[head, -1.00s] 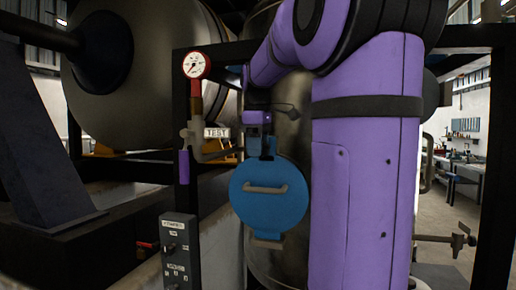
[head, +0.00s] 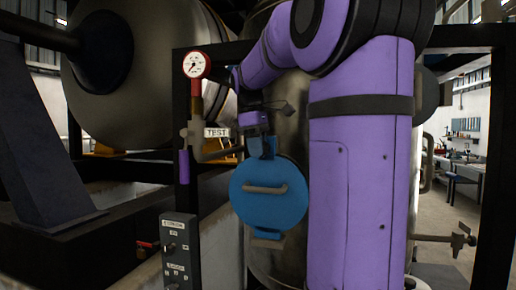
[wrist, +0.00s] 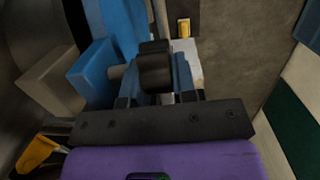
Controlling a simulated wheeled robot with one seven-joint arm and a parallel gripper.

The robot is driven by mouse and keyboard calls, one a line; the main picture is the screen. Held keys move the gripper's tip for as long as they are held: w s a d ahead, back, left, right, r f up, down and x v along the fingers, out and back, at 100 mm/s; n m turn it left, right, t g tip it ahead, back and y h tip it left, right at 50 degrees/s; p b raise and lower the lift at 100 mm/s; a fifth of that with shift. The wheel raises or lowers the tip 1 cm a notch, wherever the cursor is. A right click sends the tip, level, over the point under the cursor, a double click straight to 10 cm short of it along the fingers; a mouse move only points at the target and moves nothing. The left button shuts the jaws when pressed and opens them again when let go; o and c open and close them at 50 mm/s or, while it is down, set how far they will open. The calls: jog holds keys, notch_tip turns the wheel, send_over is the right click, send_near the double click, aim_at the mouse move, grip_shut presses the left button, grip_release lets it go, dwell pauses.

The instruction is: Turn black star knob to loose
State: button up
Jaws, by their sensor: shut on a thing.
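The black star knob (wrist: 155,68) shows in the wrist view as a dark, rounded piece at the top centre, beside a blue bracket. My gripper (wrist: 156,84) is shut on it, and its dark palm bar crosses the view just below. In the head view my gripper (head: 267,148) is small and reaches down at the top edge of the round blue cover (head: 270,208). The knob cannot be made out clearly in that view. The cover is closed and has a grey bar handle (head: 265,189).
A red-rimmed gauge (head: 196,65) and a pipe with a TEST label (head: 217,132) stand left of my gripper. A grey control box (head: 178,250) is lower left. Black frame posts (head: 495,170) bound the space. Open floor shows at far right.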

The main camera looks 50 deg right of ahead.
dwell(0.3)
jog(key=o, duration=0.9)
jog(key=r, duration=0.3)
jog(key=w+a+r, duration=0.1)
jog(key=r, duration=0.6)
jog(key=shift+w+a+r, duration=0.15)
jog(key=shift+r, duration=0.2)
jog(key=shift+a, duration=0.1)
jog(key=s+a+f+m+t, duration=0.1)
jog(key=s+a+f, duration=0.3)
jog(key=a+f, duration=0.4)
jog(key=s+a+f+m+t, duration=0.2)
jog(key=s+a+f+t, duration=0.1)
jog(key=s+a+f, duration=0.2)
jog(key=s+a+f+m+t+y, duration=0.1)
jog(key=s+a+f, duration=0.3)
jog(key=a+f, duration=0.6)
jog(key=shift+s+a+f+t, duration=0.15)
jog(key=shift+f+t, duration=0.25)
jog(key=shift+f, duration=0.2)
jog(key=shift+s+a+f+t, duration=0.15)
jog(key=shift+f+t, duration=0.25)
jog(key=shift+f, duration=0.15)
